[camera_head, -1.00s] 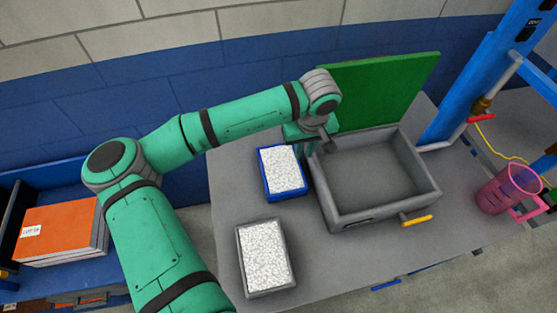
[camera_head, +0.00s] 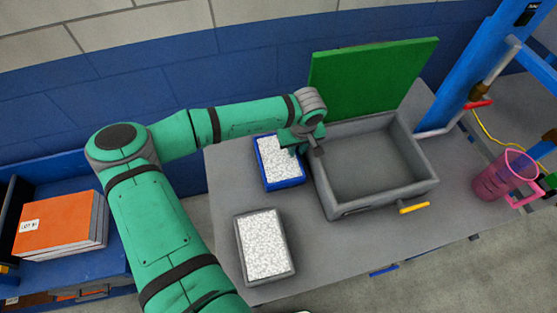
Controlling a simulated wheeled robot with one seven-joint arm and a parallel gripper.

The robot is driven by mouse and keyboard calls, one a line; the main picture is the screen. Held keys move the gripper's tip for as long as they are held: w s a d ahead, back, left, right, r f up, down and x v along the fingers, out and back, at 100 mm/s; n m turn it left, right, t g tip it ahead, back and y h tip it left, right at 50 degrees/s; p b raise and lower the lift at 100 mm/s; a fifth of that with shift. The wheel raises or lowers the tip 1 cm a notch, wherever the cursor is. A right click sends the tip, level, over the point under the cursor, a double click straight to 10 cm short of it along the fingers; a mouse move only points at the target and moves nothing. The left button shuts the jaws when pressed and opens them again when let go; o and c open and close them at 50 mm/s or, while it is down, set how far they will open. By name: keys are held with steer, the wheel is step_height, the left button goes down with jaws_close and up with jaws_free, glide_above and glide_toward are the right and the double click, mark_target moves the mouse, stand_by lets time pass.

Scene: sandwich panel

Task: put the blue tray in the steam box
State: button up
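The blue tray (camera_head: 266,173), filled with white speckled grains, lies flat on the grey table left of the steam box. The steam box (camera_head: 350,208) is a grey open-topped box with a green lid (camera_head: 374,76) standing open at its back and a yellow handle at its front. It looks empty. My gripper (camera_head: 298,153) is over the right edge of the blue tray, beside the box's left wall. Its fingers are small and partly hidden, so I cannot tell whether they touch the tray or are open.
A grey tray (camera_head: 290,268) with the same white grains lies on the table in front of the blue tray. A pink pitcher (camera_head: 496,178) stands at the right end of the table. A blue post (camera_head: 470,75) rises behind it.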

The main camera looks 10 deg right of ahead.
steer(key=shift+f, duration=0.15)
jaws_close()
steer(key=shift+r, duration=0.2)
steer(key=shift+r, duration=1.45)
steer(key=s+a+r, duration=0.8)
steer(key=s+r, duration=0.1)
steer(key=s, duration=0.2)
steer(key=shift+a+r, duration=0.15)
steer(key=shift+r, duration=0.2)
